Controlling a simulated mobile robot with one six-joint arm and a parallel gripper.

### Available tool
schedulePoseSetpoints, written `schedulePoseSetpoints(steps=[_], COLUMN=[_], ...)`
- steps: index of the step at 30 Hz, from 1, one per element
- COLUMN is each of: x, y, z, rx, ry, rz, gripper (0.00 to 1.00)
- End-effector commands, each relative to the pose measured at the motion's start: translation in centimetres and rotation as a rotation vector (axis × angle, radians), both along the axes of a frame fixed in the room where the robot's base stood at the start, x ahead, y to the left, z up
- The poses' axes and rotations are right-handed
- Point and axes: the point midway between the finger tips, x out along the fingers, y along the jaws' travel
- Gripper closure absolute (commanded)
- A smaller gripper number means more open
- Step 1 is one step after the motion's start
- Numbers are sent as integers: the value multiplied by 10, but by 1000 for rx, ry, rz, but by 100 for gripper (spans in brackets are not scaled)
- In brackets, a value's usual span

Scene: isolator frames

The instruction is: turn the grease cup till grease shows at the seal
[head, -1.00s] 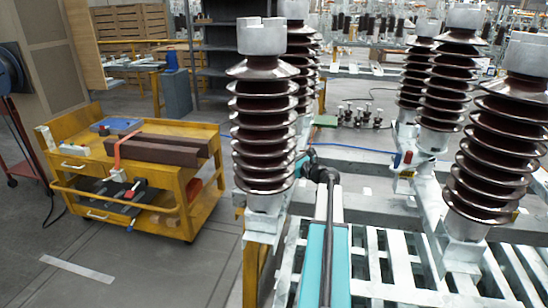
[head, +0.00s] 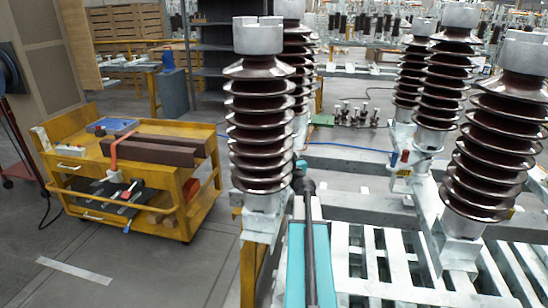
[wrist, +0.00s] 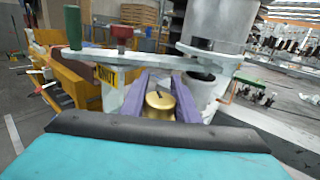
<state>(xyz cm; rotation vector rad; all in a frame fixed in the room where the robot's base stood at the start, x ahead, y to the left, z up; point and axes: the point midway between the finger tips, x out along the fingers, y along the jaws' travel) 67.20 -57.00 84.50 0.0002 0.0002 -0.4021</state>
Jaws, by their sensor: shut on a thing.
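The grease cup is a small brass, round-topped piece (wrist: 158,101) in the middle of the wrist view, with a dark mark on its top. My gripper (wrist: 161,98) has its two purple fingers on either side of the cup and is shut on it. The cup sits below a grey metal lever arm (wrist: 145,58). I cannot make out the seal or any grease. In the head view my teal arm reaches forward beside the front brown insulator (head: 262,130); the cup and fingertips cannot be made out there.
The lever has a green handle (wrist: 73,27) and a red knob (wrist: 122,34) close above my fingers. A yellow label (wrist: 106,74) is at their left. More ribbed insulators (head: 495,145) stand right on the pale steel frame (head: 400,290). A yellow cart (head: 185,190) stands left on open floor.

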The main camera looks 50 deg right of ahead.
Motion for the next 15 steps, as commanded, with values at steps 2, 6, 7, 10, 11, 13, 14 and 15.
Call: schedulePoseSetpoints(steps=[2, 6, 7, 10, 11, 13, 14, 15], x=[-1, -2, -2, -2, -2, -2, -2, -3], y=[0, -3, -3, -4, -4, -5, -5, -5], z=[-2, -2, -2, -2, -1, -1, -1, -1], rx=[-1, 0, 0, 0, 0, 0, 0, 0], ry=[0, 0, 0, 0, 0, 0, 0, 0], rz=[-37, -92, -100, -124, -129, -139, -142, -145], gripper=[94, 94, 94, 94, 94, 94, 94, 94])
